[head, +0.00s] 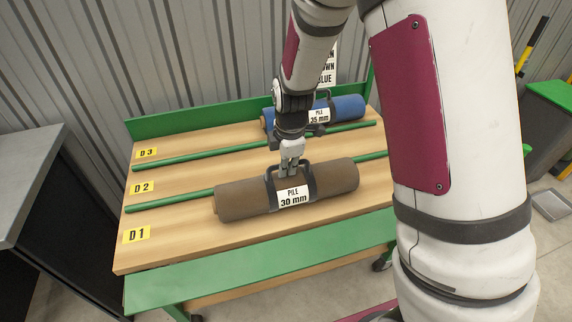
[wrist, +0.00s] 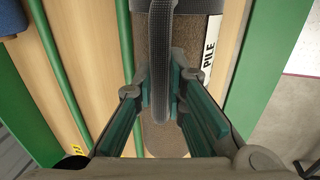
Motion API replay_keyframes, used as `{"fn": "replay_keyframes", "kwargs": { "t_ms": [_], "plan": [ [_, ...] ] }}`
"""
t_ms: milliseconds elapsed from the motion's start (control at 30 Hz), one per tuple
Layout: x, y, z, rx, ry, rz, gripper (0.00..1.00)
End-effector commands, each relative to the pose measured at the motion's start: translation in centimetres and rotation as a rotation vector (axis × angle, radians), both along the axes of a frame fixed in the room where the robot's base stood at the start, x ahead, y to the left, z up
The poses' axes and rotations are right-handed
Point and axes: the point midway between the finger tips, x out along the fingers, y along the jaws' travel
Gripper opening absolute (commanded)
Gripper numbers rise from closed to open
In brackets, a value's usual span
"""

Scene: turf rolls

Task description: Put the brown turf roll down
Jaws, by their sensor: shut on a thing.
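The brown turf roll (head: 240,199) lies lengthwise over lane D1, the front lane of the wooden table (head: 180,250). Its white label reads PILE 30 mm. My gripper (head: 289,163) is above the roll's middle, shut on its dark carrying strap. In the wrist view the strap (wrist: 161,50) runs between the finger pads, with the brown roll (wrist: 183,45) below. The roll looks level and very low over the boards; I cannot tell whether it touches them.
Green rails (head: 170,204) divide lanes D1, D2 and D3. A blue turf roll (head: 347,106), labelled PILE 35 mm, lies in D3 at the back. D2 looks empty. A green front edge (head: 250,262) borders the table. A grey-topped cabinet (head: 28,155) stands left.

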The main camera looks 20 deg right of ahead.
Motion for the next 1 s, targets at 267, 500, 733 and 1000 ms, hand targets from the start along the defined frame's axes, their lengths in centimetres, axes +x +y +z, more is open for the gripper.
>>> {"fn": "replay_keyframes", "kwargs": {
  "t_ms": [267, 500, 733, 1000],
  "plan": [
    [0.0, 0.0, -0.3, 0.000, 0.000, 0.000, 0.16],
    [0.0, 0.0, -0.2, 0.000, 0.001, 0.000, 0.32],
    [0.0, 0.0, 0.2, 0.000, 0.000, 0.000, 0.32],
    [-0.9, 0.0, 4.8, 0.002, -0.004, 0.000, 0.32]
  ]
}}
